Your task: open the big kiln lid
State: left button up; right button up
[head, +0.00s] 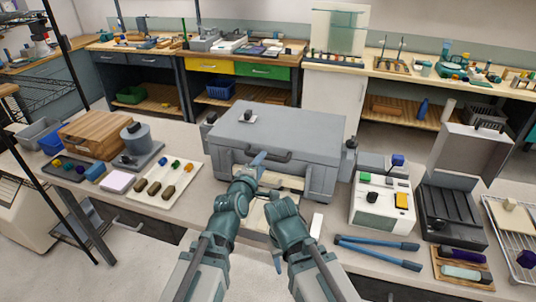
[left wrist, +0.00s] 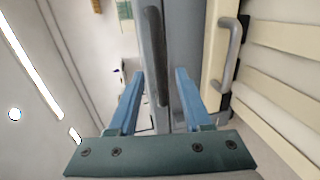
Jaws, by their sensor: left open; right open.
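The big kiln is a grey box on the bench, and its flat lid (head: 300,125) is down. A dark bar handle (head: 268,156) runs along the lid's front. My left gripper (head: 257,163) is at this handle. In the left wrist view the blue fingers of my left gripper (left wrist: 160,75) are apart, with the dark handle bar (left wrist: 153,50) seen between them. I cannot tell whether either finger touches it. My right gripper (head: 278,262) is low in front of the bench, mostly hidden by my arms, open, with nothing seen in it.
A white control box (head: 382,205) and a small dark kiln with a raised lid (head: 470,150) stand right of the big kiln. Blue-handled tongs (head: 378,250) lie in front. A white tray of rods (head: 165,180) and a wooden box (head: 95,133) are at left.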

pick_arm(q)
jog(key=x, duration=0.4)
jog(key=shift+w+d+f+b, duration=0.1)
jog(key=shift+w+b, duration=0.25)
jog(key=shift+w, duration=0.05)
jog(key=shift+s, duration=0.1)
jog(key=shift+c, duration=0.2)
grip_shut()
dwell(0.8)
